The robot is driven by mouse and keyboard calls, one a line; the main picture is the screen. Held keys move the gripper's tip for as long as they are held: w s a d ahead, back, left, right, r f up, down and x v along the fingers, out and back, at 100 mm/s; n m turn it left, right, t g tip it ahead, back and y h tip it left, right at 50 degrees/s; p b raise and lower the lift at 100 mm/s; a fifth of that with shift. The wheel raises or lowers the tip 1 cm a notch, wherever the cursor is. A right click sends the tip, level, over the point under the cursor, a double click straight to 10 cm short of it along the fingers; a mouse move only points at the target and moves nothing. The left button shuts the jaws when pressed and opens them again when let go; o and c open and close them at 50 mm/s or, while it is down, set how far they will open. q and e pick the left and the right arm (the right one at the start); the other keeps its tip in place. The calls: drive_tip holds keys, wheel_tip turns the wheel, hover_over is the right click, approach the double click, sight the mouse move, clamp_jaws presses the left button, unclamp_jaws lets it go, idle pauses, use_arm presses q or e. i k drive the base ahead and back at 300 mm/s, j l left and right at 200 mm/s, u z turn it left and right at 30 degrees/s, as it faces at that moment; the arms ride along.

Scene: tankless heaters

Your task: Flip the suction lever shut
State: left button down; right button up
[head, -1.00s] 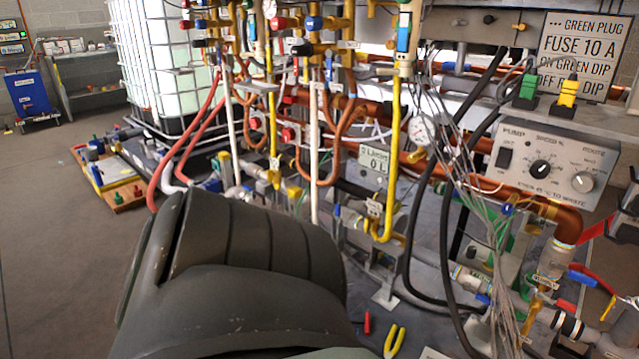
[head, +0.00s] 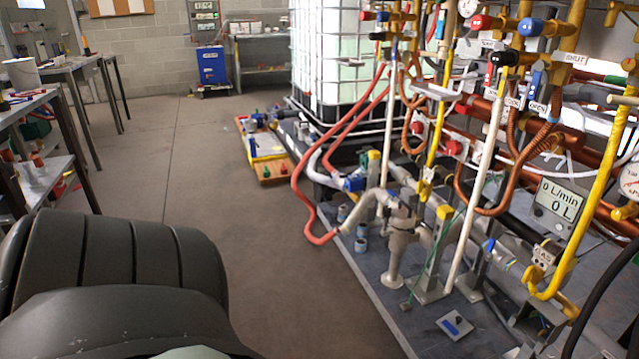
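No lever is readably labelled suction. A valve with a blue part (head: 355,184) sits low on the piping beside the white tank (head: 345,60), near a grey pump-like fitting (head: 400,235); I cannot tell if it is the suction lever or how it is set. Other blue-handled valves (head: 536,80) hang higher on the rig, close to tags reading OPEN and SHUT. A dark rounded link of my own arm fills the lower left. Neither gripper is in view.
A red hose (head: 312,200) loops from the rig over the floor edge of the grey platform (head: 375,300). A wooden board with coloured parts (head: 268,160) lies on the floor. Open floor (head: 200,170) lies left of the rig. Benches (head: 60,130) stand at far left.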

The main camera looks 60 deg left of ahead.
sight(389, 190)
drive_tip(key=i+j+u, duration=0.15)
drive_tip(key=j+u, duration=0.2)
drive_tip(key=i+j+u, duration=0.45)
drive_tip(key=j+u, duration=0.2)
